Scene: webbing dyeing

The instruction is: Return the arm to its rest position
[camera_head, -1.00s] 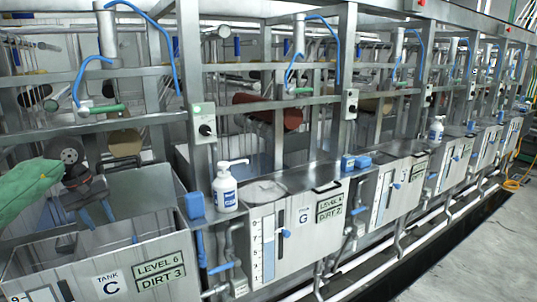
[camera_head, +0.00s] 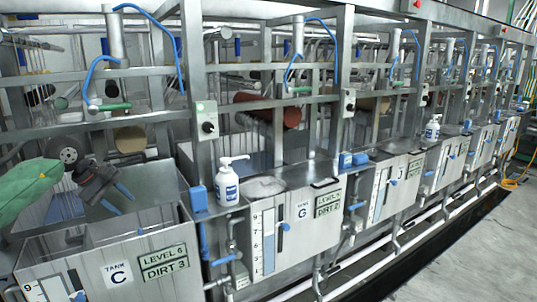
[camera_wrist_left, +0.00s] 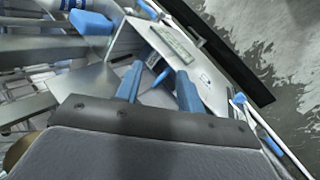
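My left gripper (camera_head: 117,198) comes in from the left in the head view. It hangs over the open top of tank C (camera_head: 178,263), near its back part. Its two blue fingers are apart with nothing between them. My right gripper is in neither view.
Tank G (camera_head: 297,240) stands to the right of tank C, with more tanks in a row beyond. A white pump bottle (camera_head: 227,187) stands between them, beside a blue block (camera_head: 198,199). Metal frame posts (camera_head: 201,90) rise behind. Open floor (camera_head: 440,255) lies at right.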

